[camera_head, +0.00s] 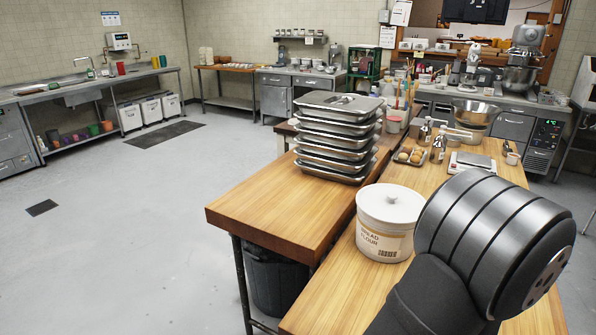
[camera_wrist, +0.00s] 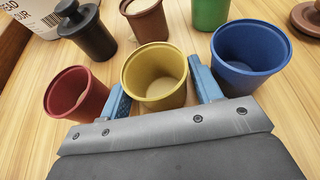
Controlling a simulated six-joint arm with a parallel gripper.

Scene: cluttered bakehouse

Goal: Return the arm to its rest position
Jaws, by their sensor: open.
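My gripper (camera_wrist: 157,76) shows only in the wrist view, with its two blue fingers apart. A yellow cup (camera_wrist: 155,92) with something pale inside stands between the fingers. I cannot tell whether either finger touches it. A red cup (camera_wrist: 77,95) is just left of the left finger. A blue cup (camera_wrist: 249,58) is just right of the right finger. In the head view my arm fills the lower right and hides the gripper and these cups.
A brown cup (camera_wrist: 147,22), a green cup (camera_wrist: 209,14) and a black weight-like object (camera_wrist: 88,33) stand beyond. The bread flour tub (camera_head: 388,222) and stacked steel trays (camera_head: 335,138) are left of my arm. A scale (camera_head: 473,162) and bottles (camera_head: 438,146) stand behind.

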